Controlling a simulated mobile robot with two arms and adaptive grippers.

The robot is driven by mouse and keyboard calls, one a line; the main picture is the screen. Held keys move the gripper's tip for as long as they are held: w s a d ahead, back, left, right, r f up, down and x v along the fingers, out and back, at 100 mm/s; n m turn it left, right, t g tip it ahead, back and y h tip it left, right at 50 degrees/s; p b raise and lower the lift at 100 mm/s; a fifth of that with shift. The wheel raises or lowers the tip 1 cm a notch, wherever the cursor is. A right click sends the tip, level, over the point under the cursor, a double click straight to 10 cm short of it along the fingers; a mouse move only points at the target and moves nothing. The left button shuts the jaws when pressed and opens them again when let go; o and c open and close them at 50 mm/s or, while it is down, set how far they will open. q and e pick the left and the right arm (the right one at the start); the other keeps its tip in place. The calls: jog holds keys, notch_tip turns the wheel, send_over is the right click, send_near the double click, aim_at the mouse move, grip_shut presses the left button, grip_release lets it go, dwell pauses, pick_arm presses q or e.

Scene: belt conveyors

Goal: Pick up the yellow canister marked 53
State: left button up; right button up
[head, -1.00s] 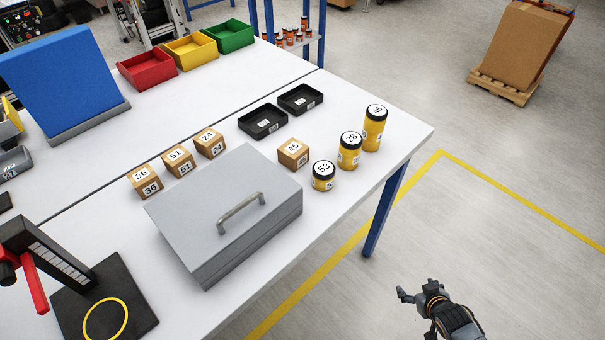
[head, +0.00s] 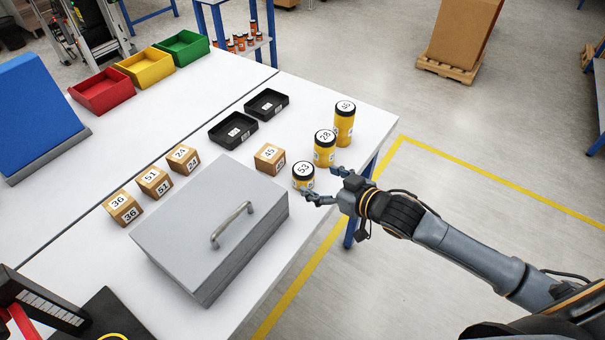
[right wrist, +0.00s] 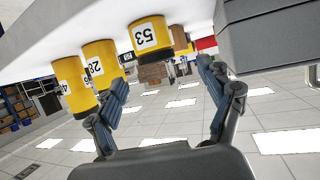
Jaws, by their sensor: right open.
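The yellow canister marked 53 (head: 303,178) is short with a black lid and stands upright near the table's right edge. It also shows in the right wrist view (right wrist: 149,36), upside down, ahead of the fingers. My right gripper (head: 322,186) is open and empty, its fingers pointing at the canister from the right. One fingertip overlaps the canister's lower part in the head view; I cannot tell whether it touches. In the right wrist view my gripper (right wrist: 166,92) has its two fingers wide apart with nothing between them. My left gripper is not in view.
Taller yellow canisters marked 28 (head: 324,148) and 46 (head: 343,124) stand just behind. A box marked 45 (head: 269,159) stands left of canister 53. A grey metal case (head: 190,225) with a handle lies at the front left. Two black trays (head: 233,130) lie farther back.

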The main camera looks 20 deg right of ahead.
aim_at(303, 172)
jog(key=x, duration=0.3)
jog(key=shift+r, duration=0.1)
jog(key=shift+w+f+p, duration=0.2)
jog(key=shift+w+p, duration=0.25)
jog(key=shift+w, duration=0.05)
jog(key=p+x, duration=0.1)
jog(key=x, duration=0.2)
jog(key=shift+w+f, duration=0.2)
jog(key=shift+f, duration=0.05)
jog(key=shift+w+a+f, duration=0.15)
jog(key=shift+w+f, duration=0.05)
jog(key=shift+w, duration=0.1)
jog(key=c, duration=1.3)
